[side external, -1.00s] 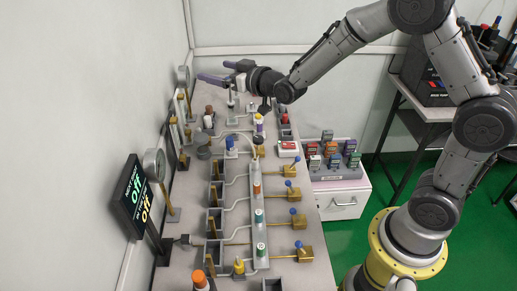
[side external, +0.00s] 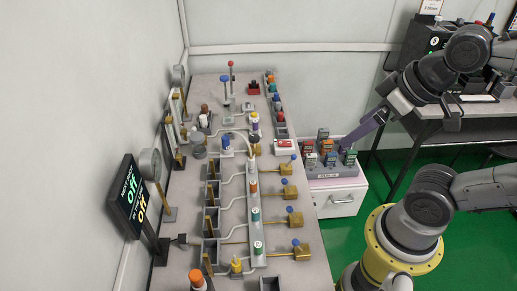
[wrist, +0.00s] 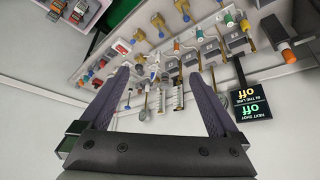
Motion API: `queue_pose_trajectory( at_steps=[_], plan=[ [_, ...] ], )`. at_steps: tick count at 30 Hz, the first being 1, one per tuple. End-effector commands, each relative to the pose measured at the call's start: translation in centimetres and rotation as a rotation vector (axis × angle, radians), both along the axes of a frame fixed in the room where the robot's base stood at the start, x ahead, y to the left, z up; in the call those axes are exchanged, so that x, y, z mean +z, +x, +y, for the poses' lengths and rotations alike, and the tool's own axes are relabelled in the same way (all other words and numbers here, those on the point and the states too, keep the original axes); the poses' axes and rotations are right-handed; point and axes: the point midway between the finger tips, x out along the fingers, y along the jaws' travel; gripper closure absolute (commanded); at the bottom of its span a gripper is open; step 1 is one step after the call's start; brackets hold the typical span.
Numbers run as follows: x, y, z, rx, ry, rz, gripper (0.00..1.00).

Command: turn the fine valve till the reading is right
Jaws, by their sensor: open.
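I cannot tell which knob is the fine valve. Brass valves with blue knobs (side external: 288,192) line the bench's right side, and coloured caps stand on the pipework, such as an orange one (side external: 252,187) and a yellow one (side external: 236,265). The dark display (side external: 134,203) shows "off" twice; it also shows in the wrist view (wrist: 246,104). A round gauge (side external: 150,164) stands beside it, its face unreadable. My gripper (side external: 346,150) is off the bench's right side, close to the handheld testers (side external: 328,157); contact is unclear.
The testers stand in a rack on a white drawer cabinet (side external: 345,205) right of the bench (side external: 315,262). A red-and-white box (side external: 285,146) sits on the bench's right edge. Posts with red and blue tops (side external: 225,83) stand at the back. A table (side external: 470,112) stands behind right.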

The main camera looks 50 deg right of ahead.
Motion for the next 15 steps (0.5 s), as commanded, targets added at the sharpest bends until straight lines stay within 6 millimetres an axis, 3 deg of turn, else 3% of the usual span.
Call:
queue_pose_trajectory(
  at_steps=[1,3,5,10,15],
  plan=[
    [-0.2,-0.3,0.0,0.005,-0.003,0.019,0.14],
    [-0.4,-0.8,0.0,0.028,-0.015,0.043,0.24],
    [-0.4,-1.3,-0.1,0.067,-0.041,0.069,0.24],
    [4.3,0.3,-0.8,0.19,-0.143,0.066,0.24],
    [8.7,3.9,-1.5,0.3,-0.232,0.121,0.24]
  ],
)
